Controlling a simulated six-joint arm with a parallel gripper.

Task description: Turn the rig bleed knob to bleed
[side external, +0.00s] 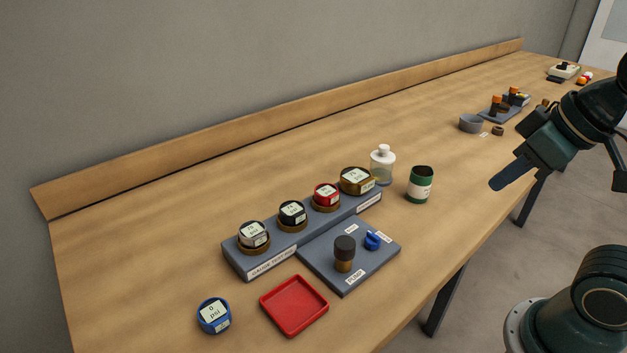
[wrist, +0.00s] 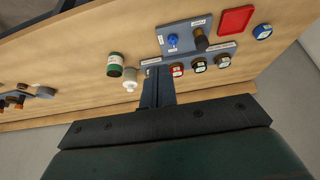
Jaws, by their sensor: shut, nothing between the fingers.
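The bleed knob is most likely the small blue knob (side external: 372,240) on the flat grey plate (side external: 325,258) that also carries the dark-topped pump (side external: 344,252). In the wrist view the blue knob (wrist: 173,40) is near the top, beside the pump (wrist: 201,40). The labels near the knob are too small to read, so I cannot tell its setting. My gripper (side external: 494,187) is shut and empty, in the air over the table's front edge, well to the right of the plate. Its shut fingers (wrist: 157,85) show in the wrist view, apart from the knob.
A grey gauge rack (side external: 262,270) with several round gauges stands behind the plate. A green can (side external: 420,184) and a clear bottle (side external: 382,166) stand right of it. A red tray (side external: 294,306) and a blue gauge (side external: 214,315) lie at front left.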

